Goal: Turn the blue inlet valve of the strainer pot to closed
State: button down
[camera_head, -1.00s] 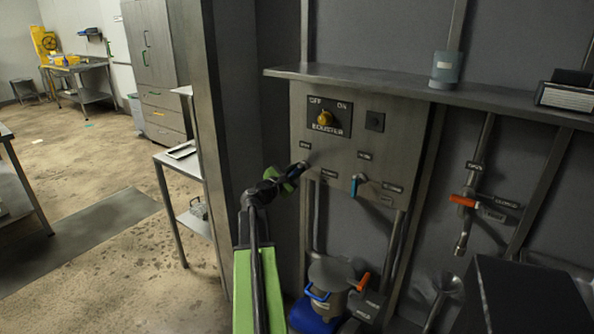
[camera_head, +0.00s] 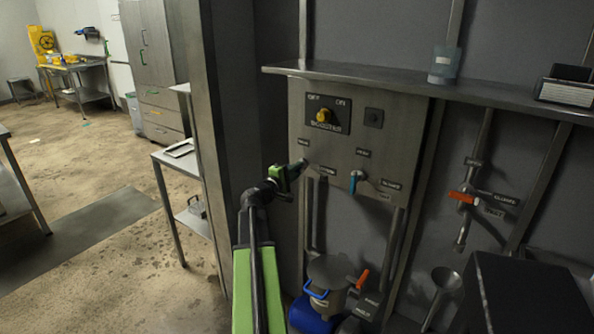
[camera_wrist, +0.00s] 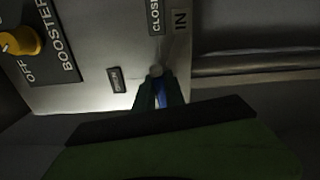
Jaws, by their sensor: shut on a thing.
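My gripper (camera_head: 300,166) is at the left edge of the grey control panel, its fingers reaching the valve there. In the wrist view my gripper (camera_wrist: 160,92) is shut on the blue handle of the inlet valve (camera_wrist: 160,100), of which only a narrow strip shows between the fingers. The round pivot (camera_wrist: 155,71) is just beyond the fingertips. A CLOSED label (camera_wrist: 155,16) and an IN label (camera_wrist: 180,20) lie beyond the pivot, and a small OPEN label (camera_wrist: 115,80) is beside it. In the head view the handle is mostly hidden by the gripper.
A second blue-handled valve (camera_head: 354,184) is to the right on the panel, its handle hanging down. A yellow booster knob (camera_head: 323,116) is above. The pot (camera_head: 328,272) stands below with an orange handle beside it. A shelf (camera_head: 400,88) juts out above the panel.

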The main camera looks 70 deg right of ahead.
jog(key=shift+s+f+m, duration=0.15)
jog(key=shift+f+m, duration=0.05)
jog(key=shift+m, duration=0.5)
jog(key=c, duration=1.4)
grip_release()
jog(key=v, duration=1.7)
jog(key=shift+a, duration=0.2)
